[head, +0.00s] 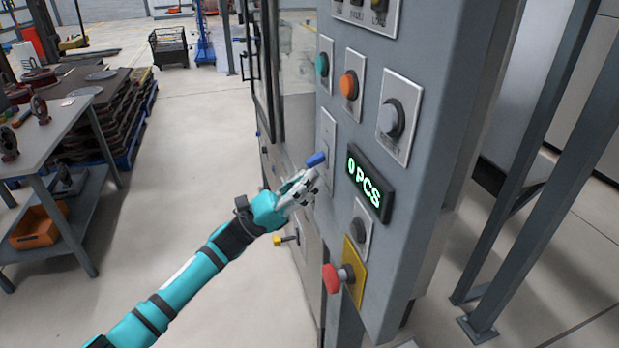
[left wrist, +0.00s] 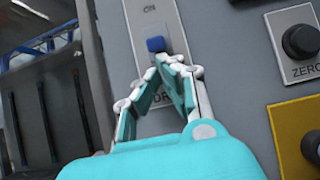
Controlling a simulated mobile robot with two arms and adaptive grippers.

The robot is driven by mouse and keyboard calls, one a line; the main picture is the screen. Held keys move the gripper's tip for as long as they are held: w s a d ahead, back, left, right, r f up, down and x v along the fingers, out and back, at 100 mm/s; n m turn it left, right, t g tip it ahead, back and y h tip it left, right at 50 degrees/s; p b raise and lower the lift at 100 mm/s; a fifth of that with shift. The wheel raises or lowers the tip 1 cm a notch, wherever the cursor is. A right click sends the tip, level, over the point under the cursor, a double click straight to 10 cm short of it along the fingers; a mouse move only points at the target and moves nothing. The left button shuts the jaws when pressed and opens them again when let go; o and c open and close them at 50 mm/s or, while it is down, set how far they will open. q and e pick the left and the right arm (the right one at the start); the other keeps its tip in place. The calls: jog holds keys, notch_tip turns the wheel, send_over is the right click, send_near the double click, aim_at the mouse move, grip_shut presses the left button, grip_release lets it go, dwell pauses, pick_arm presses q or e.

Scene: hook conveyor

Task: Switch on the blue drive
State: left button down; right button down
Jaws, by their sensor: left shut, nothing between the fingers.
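A blue-tipped drive lever (head: 316,159) stands out from a grey plate on the control cabinet's front. In the left wrist view the blue tip (left wrist: 156,44) is just beyond my fingertips, below the word ON on its plate (left wrist: 150,14). My left gripper (head: 306,182) is shut and empty, with its fingertips at or just under the blue tip. I cannot tell whether they touch it. The fingers (left wrist: 168,72) hide the lower part of the plate and most of its lower label. My right gripper is not in view.
A workbench (head: 65,110) stands left; floor between is clear.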

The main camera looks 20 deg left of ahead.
pick_arm(q)
jog(key=shift+a+r+y+p, duration=0.1)
jog(key=shift+y+p, duration=0.2)
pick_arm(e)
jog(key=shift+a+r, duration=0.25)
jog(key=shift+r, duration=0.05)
